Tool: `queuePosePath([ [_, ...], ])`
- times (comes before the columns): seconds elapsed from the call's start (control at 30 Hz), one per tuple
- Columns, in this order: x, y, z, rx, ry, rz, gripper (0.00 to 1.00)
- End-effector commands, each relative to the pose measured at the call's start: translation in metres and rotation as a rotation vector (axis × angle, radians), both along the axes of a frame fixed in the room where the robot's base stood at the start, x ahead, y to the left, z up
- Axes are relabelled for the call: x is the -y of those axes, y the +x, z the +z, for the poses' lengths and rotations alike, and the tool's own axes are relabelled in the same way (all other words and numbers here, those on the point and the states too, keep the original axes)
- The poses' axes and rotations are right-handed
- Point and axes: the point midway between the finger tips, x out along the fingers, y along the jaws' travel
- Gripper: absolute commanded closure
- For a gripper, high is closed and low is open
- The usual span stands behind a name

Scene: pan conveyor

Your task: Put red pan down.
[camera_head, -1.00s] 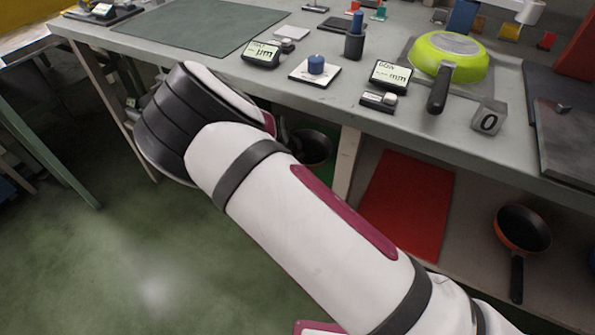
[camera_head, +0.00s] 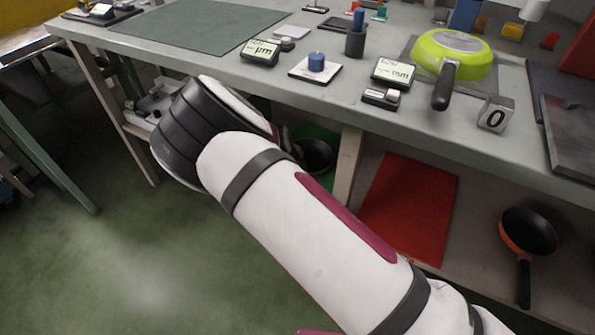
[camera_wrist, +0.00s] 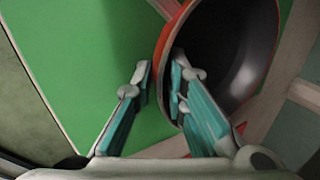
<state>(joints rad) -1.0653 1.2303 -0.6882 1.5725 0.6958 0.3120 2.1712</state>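A dark pan with a red-orange outside (camera_wrist: 166,40) fills the right of the wrist view, its rim over a green mat (camera_wrist: 95,60). In the head view this pan (camera_head: 317,157) shows partly behind my arm, on the lower shelf by the green mat. My gripper (camera_wrist: 161,82) straddles the pan's near wall, the right finger inside and the left finger outside. Green shows between the left finger and the wall, so the fingers look open. The pan's handle is hidden. My gripper is hidden by the arm in the head view.
Another orange pan (camera_head: 528,232) is on the lower shelf, right of a red mat (camera_head: 412,208). A table leg (camera_head: 346,168) stands right of the green mat. The tabletop above holds a lime pan (camera_head: 453,50), gauges and a 0 block (camera_head: 495,114).

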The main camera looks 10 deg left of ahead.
Motion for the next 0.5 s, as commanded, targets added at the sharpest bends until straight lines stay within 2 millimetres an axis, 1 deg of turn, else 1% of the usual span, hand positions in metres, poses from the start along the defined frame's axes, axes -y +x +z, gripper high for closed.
queuePosePath([
  [0.27, 0.000, 0.000, 0.003, 0.000, 0.000, 0.000, 0.86],
  [0.37, -0.002, -0.004, 0.013, 0.000, 0.000, 0.001, 0.86],
  [0.5, -0.006, -0.014, 0.035, 0.000, 0.000, 0.001, 0.86],
])
